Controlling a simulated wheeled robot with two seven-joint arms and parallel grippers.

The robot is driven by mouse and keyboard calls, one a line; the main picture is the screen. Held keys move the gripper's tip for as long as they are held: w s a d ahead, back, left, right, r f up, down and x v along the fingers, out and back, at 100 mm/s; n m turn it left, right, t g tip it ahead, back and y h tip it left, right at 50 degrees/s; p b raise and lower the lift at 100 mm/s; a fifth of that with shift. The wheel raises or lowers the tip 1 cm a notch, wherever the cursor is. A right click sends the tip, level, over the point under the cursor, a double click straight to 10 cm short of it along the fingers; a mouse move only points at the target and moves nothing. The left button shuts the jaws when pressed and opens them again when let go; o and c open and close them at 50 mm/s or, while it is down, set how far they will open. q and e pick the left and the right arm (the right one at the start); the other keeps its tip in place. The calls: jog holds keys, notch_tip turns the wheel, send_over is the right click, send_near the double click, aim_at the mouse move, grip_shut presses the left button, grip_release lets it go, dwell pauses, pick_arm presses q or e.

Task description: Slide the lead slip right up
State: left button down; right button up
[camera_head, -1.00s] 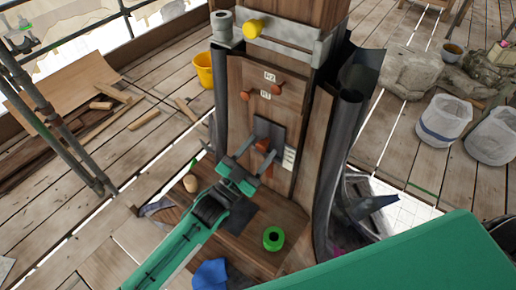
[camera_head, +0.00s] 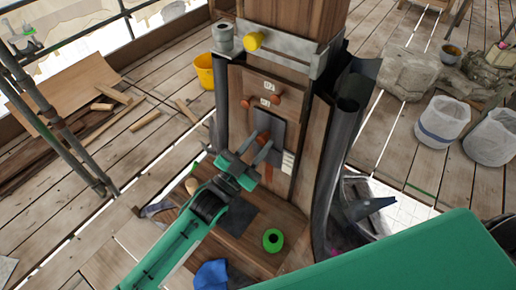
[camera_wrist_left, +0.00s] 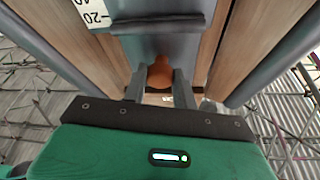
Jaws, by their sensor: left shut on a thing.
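The lead slip (camera_head: 278,129) is a dark grey plate lying against the wooden face of the post, below two orange-brown pegs and their small labels. It also shows in the left wrist view (camera_wrist_left: 160,45), with a rolled dark lip across it. My left gripper (camera_head: 266,148) reaches up to it from the lower left. It is shut on the orange-brown knob (camera_wrist_left: 160,73) at the slip, with one finger on each side. The slip's upper edge is close under the lower peg (camera_head: 275,99). My right gripper is not in view.
Curved dark lead sheets (camera_head: 346,125) flank the post on the right. A green tape roll (camera_head: 273,240) and a blue cloth (camera_head: 211,274) lie on the wooden base. A yellow handle (camera_head: 253,41) sticks out from the metal collar above.

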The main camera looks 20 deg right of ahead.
pick_arm(q)
jog(key=shift+r, duration=0.8)
jog(key=c, duration=1.1)
grip_release()
jog(key=shift+f, duration=0.15)
jog(key=shift+f, duration=0.1)
jog(key=shift+s+a+f, duration=0.1)
jog(key=shift+a+f, duration=0.05)
jog(key=shift+a, duration=0.05)
jog(key=b+v, duration=0.5)
jog(key=v, duration=0.8)
